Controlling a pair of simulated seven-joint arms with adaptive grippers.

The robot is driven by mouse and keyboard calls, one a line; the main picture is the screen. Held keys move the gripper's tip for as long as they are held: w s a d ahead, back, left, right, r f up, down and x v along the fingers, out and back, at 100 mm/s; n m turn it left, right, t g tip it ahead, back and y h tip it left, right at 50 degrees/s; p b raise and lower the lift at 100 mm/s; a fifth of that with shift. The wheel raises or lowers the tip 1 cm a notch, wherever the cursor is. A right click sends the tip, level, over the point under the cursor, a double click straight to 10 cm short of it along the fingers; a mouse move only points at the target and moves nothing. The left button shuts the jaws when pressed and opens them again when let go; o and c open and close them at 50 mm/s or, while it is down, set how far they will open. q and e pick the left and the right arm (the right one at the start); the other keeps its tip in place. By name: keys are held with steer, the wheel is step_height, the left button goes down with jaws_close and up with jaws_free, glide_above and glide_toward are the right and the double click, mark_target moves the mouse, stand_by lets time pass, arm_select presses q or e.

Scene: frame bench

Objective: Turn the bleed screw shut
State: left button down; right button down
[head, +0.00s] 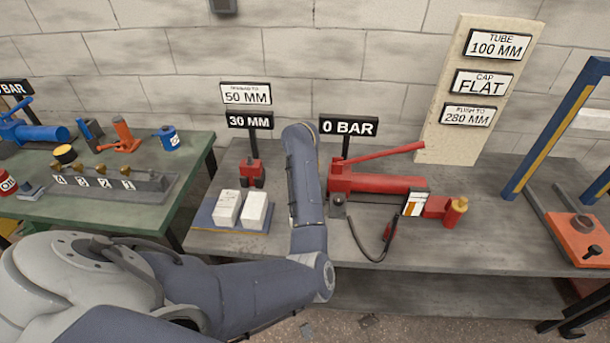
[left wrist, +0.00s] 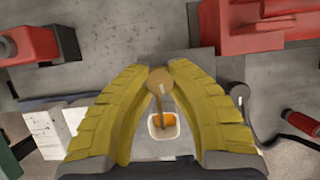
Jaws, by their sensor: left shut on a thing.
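The red hand pump (head: 375,184) lies on the grey bench under a 0 BAR sign (head: 348,126); its body also shows at the top right of the left wrist view (left wrist: 262,30). My left arm reaches over the bench just left of the pump and hides my left gripper in the head view. In the left wrist view my left gripper (left wrist: 161,72) has its yellow fingers shut on a round brass-coloured knob (left wrist: 159,77) with a thin stem. A small white-rimmed orange part (left wrist: 163,126) shows at the stem's end. I cannot tell for certain whether the knob is the bleed screw. My right gripper is not in view.
Two white blocks (head: 241,208) stand on a blue-edged tray, with a red jack (head: 252,171) behind them. A dark round fitting (head: 338,206) and a black hose (head: 372,258) are near the pump. A blue press frame (head: 556,128) stands at right. The bench front is mostly clear.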

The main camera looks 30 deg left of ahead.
arm_select(q)
steer(key=shift+m+h, duration=0.3)
steer(key=shift+m, duration=0.7)
steer(key=c, duration=1.1)
jaws_free()
steer(key=v, duration=1.2)
steer(key=shift+s, duration=0.15)
steer(key=shift+a, duration=0.1)
